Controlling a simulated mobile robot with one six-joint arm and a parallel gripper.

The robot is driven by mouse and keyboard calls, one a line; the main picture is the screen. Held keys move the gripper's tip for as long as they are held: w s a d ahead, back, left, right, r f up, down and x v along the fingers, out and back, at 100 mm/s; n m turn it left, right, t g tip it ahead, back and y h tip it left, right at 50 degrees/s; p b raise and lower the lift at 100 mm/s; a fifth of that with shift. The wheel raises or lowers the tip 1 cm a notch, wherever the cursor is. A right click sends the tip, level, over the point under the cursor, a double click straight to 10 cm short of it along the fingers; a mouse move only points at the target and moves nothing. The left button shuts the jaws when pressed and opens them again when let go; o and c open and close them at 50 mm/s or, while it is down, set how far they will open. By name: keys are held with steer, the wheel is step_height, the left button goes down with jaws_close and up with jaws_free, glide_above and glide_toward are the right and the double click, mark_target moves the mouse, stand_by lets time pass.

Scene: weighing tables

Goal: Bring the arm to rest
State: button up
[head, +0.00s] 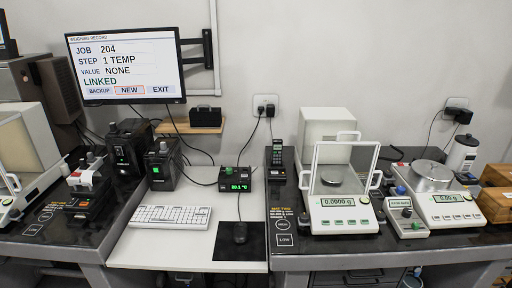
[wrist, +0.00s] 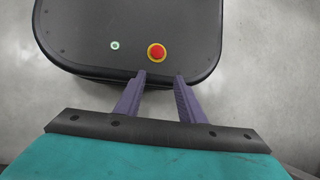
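My gripper (wrist: 160,77) shows in the wrist view with its two purple-grey fingers spread apart and nothing between them. It points toward the dark rounded top of my own base, which carries a red stop button on a yellow ring and a small green-ringed button. The fingertips appear near the edge of that top; I cannot tell whether they touch it. My arm and gripper do not show in the head view.
An analytical balance (head: 343,217) and a second balance (head: 450,208) stand on the right table. Bare floor (wrist: 270,70) surrounds the base in the wrist view.

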steer(key=shift+t+h, duration=0.3)
steer(key=shift+h, duration=0.6)
steer(key=d, duration=0.4)
steer(key=shift+w+f, duration=0.25)
steer(key=shift+w, duration=0.15)
steer(key=shift+a, duration=0.1)
